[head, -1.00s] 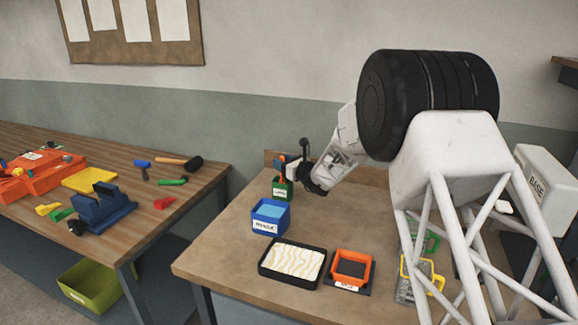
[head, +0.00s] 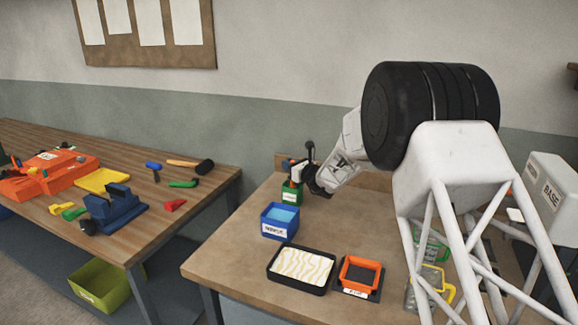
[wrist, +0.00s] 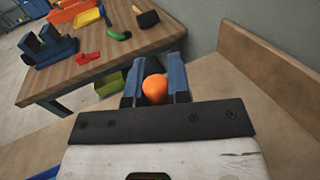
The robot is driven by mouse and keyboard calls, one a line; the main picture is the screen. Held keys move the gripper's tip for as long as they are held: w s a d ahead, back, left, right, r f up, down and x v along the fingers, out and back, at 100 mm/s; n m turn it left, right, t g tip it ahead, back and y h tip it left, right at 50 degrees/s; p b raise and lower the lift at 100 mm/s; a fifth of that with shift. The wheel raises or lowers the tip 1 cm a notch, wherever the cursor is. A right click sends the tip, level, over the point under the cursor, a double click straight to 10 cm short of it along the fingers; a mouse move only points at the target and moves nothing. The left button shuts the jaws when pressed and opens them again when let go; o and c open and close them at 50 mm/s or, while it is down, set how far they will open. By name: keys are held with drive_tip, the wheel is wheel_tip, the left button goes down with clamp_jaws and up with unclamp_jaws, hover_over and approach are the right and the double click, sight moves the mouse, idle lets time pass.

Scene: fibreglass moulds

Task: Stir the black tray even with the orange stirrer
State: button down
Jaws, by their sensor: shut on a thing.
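The black tray (head: 294,285) lies near the front edge of the right table, filled with a pale layer crossed by wavy yellow streaks. My gripper (head: 297,170) is at the back of this table, just above a green labelled container (head: 291,195). In the wrist view its two blue fingers (wrist: 155,84) are shut on the orange stirrer (wrist: 155,91), whose rounded orange end shows between them. The rest of the stirrer is hidden, so I cannot tell whether it is still inside the green container.
A blue labelled bin (head: 279,221) stands between the green container and the tray. An orange frame on a dark plate (head: 361,276) is right of the tray. A wooden ledge (wrist: 265,60) lies right of my gripper. The left table (head: 150,215) holds scattered tools.

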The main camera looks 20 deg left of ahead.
wheel_tip(320, 180, up, 11)
idle(1.8)
drive_tip(key=shift+s, duration=0.1)
idle(1.1)
